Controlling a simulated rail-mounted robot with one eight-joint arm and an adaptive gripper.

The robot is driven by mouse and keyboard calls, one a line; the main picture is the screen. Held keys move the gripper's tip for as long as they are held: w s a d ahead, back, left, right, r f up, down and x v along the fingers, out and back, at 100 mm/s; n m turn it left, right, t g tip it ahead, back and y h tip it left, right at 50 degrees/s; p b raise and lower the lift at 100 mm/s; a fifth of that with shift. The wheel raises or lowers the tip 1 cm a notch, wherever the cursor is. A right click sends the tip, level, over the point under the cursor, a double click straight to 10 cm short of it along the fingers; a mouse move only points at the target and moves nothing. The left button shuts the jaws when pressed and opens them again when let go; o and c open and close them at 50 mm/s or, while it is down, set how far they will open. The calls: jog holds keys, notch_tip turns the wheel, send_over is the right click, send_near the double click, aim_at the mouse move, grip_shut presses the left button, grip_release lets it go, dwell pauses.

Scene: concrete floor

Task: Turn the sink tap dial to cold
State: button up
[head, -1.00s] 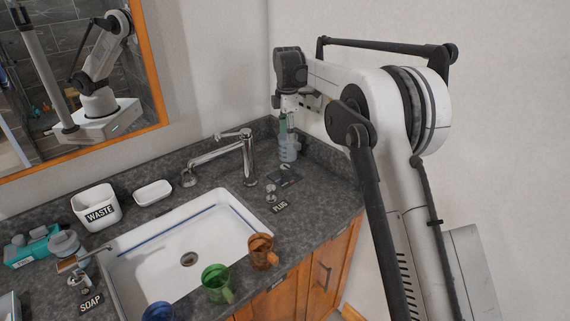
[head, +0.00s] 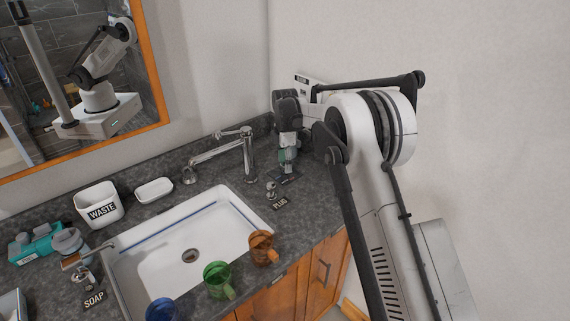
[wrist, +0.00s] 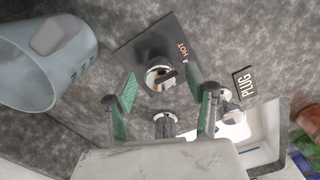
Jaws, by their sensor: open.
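The tap dial is a round chrome knob (wrist: 160,76) on a black plate (wrist: 140,48) marked HOT, seen in the wrist view. The plate also shows in the head view (head: 287,180), right of the chrome tap (head: 249,155), with the knob mostly hidden there. My gripper (wrist: 160,86) is open, its green-padded fingers spread on either side of the knob. In the head view my gripper (head: 287,165) points down just above the plate. I cannot tell whether the fingers touch the knob.
A grey-blue cup (wrist: 48,60) stands close to the dial plate on the left in the wrist view. The plug knob (head: 271,190) with its PLUG label (head: 281,203) is nearby. The white sink (head: 150,262) lies left, with orange (head: 262,247) and green (head: 216,279) mugs at its front edge.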

jog(key=shift+f, duration=0.6)
jog(key=c, duration=1.1)
